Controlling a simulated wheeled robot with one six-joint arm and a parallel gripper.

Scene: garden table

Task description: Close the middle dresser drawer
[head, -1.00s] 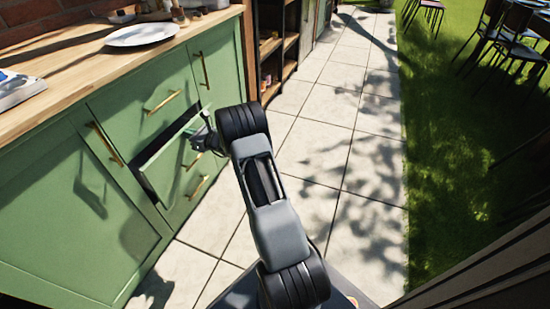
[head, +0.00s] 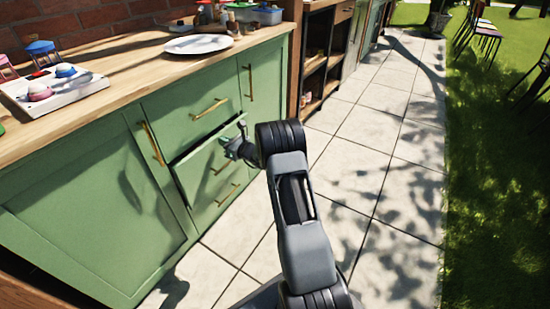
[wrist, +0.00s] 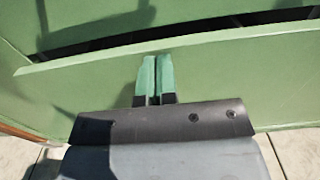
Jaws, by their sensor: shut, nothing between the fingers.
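The green dresser (head: 90,225) stands at the left in the head view. Its middle drawer (head: 203,168) sits between an upper and a lower drawer and sticks out a little. In the wrist view the middle drawer front (wrist: 230,85) spans the picture, with a dark gap behind its top edge. My gripper (head: 240,137) is at the right part of this drawer front. In the wrist view my gripper (wrist: 156,62) is shut and empty, its fingertips at the drawer front just below the top edge. I cannot tell if they touch. The drawer's handle is partly hidden by my gripper.
Open shelves (head: 318,60) stand beyond the dresser. Paved floor (head: 370,150) lies clear to the right.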

